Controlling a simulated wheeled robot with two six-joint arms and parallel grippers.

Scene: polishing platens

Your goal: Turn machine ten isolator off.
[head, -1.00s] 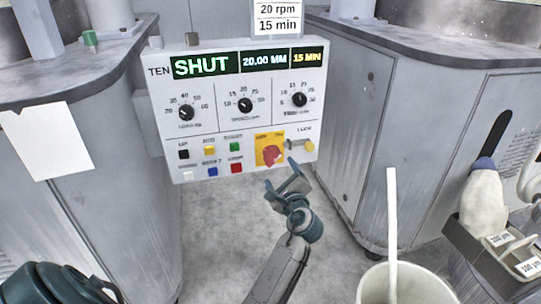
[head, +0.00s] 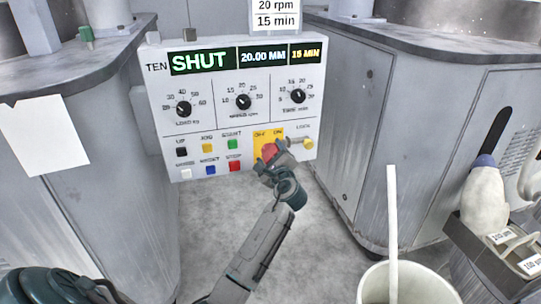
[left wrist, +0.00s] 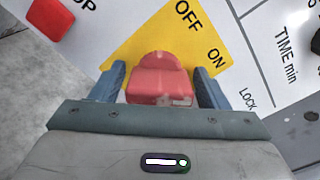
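Machine ten's white control panel (head: 217,122) faces me, marked TEN, with SHUT on its display. The isolator is a red rotary knob (head: 268,151) on a yellow plate (head: 262,135) marked OFF and ON, at the panel's lower right. My left gripper (head: 274,164) is at the knob and hides part of it. In the left wrist view, its two fingers stand on either side of the red knob (left wrist: 160,80), apart by about the knob's width. Thin gaps seem to show beside the knob; firm contact cannot be made out. My right gripper is not in view.
Coloured push buttons, including a red one (head: 234,167), sit left of the isolator. A lock with a yellowish end (head: 308,143) is close on its right. Grey machine cabinets (head: 345,140) flank the panel. A pale bucket (head: 405,285) stands at lower right.

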